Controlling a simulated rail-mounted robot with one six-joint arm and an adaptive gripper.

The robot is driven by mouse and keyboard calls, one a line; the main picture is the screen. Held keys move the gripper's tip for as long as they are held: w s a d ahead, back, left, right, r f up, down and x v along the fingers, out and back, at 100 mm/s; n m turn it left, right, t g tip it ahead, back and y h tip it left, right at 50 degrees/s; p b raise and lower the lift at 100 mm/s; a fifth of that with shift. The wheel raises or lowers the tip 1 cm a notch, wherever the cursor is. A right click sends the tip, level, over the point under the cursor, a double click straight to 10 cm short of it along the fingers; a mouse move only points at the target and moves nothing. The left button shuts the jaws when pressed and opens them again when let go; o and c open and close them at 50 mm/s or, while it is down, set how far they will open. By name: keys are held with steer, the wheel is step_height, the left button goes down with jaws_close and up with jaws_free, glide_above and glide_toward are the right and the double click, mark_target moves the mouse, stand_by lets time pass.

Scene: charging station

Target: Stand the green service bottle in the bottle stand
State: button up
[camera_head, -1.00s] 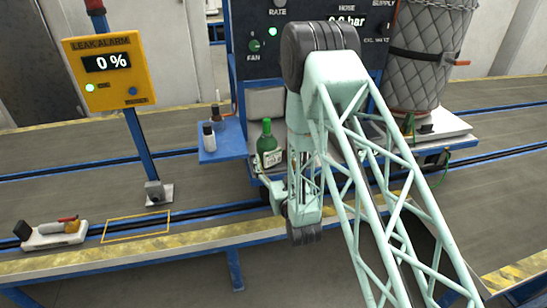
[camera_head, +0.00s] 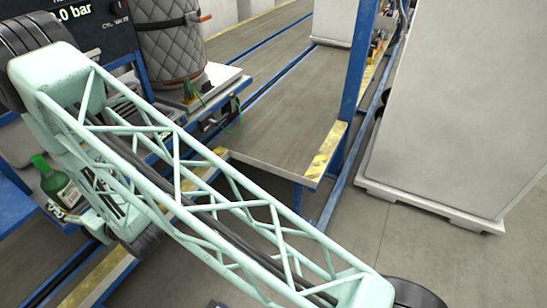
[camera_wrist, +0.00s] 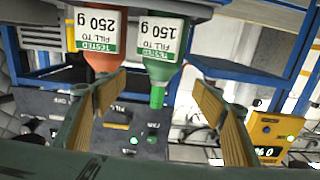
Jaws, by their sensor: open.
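The green service bottle (camera_head: 57,188) stands upright at the left edge of the head view, beside my arm. In the wrist view, which is upside down, the green bottle (camera_wrist: 165,45) shows a white label, and its green cap points down in the picture. My gripper (camera_wrist: 157,82) is open, with one finger on each side of the bottle's neck and cap in the picture. Both fingers appear clear of the bottle, and I cannot tell the depth. My arm hides the gripper in the head view. I cannot make out the bottle stand.
An orange bottle (camera_wrist: 100,25) with a similar label is close beside the green one. A dark control panel (camera_wrist: 75,120) and the yellow leak alarm (camera_wrist: 268,138) lie beyond. A quilted cylinder (camera_head: 170,40) stands behind my arm. A large pale cabinet (camera_head: 460,110) is at the right.

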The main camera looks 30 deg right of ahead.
steer(key=w+d+r+m+g+h, duration=0.2)
steer(key=w+d+r+h, duration=0.2)
steer(key=d+r, duration=0.9)
steer(key=s+d+r+m+g+h, duration=0.1)
steer(key=s+d+r, duration=0.45)
steer(key=d, duration=0.25)
steer(key=s+d+r+g+h, duration=0.2)
steer(key=s+d+r, duration=0.2)
steer(key=d+r, duration=0.3)
steer(key=s+d+r+m+g+h, duration=0.1)
steer(key=s+d+r, duration=0.2)
steer(key=s+d, duration=0.55)
steer(key=s+d+r+m+g+h, duration=0.15)
steer(key=s+d+r, duration=0.3)
steer(key=s, duration=0.65)
steer(key=s+d+g, duration=0.1)
steer(key=s+d, duration=0.2)
steer(key=s, duration=1)
steer(key=s+d+m+g, duration=0.1)
steer(key=s+d, duration=0.3)
steer(key=s, duration=1)
steer(key=shift+s+r+g, duration=0.15)
steer(key=shift+g, duration=0.6)
steer(key=shift+a, duration=0.15)
